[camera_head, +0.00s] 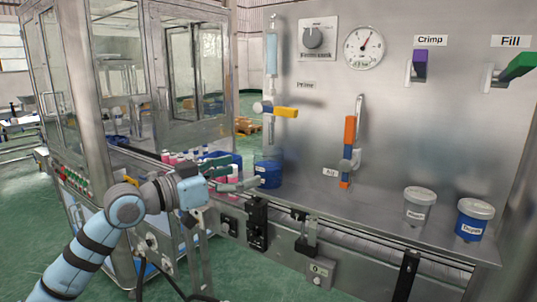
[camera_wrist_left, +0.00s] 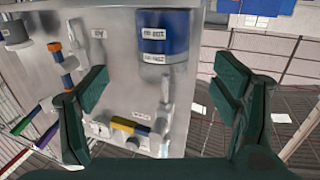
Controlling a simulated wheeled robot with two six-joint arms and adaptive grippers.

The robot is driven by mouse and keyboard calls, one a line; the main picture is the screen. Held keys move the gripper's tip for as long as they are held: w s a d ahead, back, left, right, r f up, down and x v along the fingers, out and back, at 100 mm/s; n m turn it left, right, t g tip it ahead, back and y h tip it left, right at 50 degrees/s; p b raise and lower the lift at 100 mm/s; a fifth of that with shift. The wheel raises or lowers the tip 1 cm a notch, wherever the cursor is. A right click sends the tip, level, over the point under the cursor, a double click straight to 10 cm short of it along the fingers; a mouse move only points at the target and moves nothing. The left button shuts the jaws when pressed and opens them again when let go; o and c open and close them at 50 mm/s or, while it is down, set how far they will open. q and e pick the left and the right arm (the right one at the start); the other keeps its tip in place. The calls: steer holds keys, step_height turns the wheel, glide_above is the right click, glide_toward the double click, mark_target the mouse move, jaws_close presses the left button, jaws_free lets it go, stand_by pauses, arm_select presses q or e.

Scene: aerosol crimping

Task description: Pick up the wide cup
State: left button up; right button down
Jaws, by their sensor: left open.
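A wide blue cup (camera_head: 267,174) stands on the steel ledge, just ahead of my left gripper's fingertips in the head view. My left gripper (camera_head: 247,175) is open and empty, reaching in from the left. In the left wrist view, which is turned over, the blue cup (camera_wrist_left: 163,45) with white labels appears at the top centre, beyond and between the spread green fingers (camera_wrist_left: 160,88). I see no contact between fingers and cup. My right gripper is not in view.
A grey tub (camera_head: 419,207) and a blue tub (camera_head: 474,220) stand on the ledge at right. Red and white bottles (camera_head: 180,158) stand left of the cup. A yellow lever (camera_head: 286,112) and an orange-handled valve (camera_head: 350,135) stick out from the panel. The ledge between cup and tubs is mostly clear.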

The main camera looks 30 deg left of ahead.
mark_target(269, 162)
arm_select(q)
steer(key=p+x, duration=0.2)
steer(key=x, duration=0.6)
steer(key=shift+w+r+p, duration=0.15)
steer(key=shift+w+p, duration=0.15)
steer(key=shift+w, duration=0.25)
steer(key=shift+s+a, duration=0.1)
steer(key=shift+s, duration=0.1)
steer(key=c, duration=1.2)
steer(key=shift+c, duration=0.9)
steer(key=shift+r, duration=0.1)
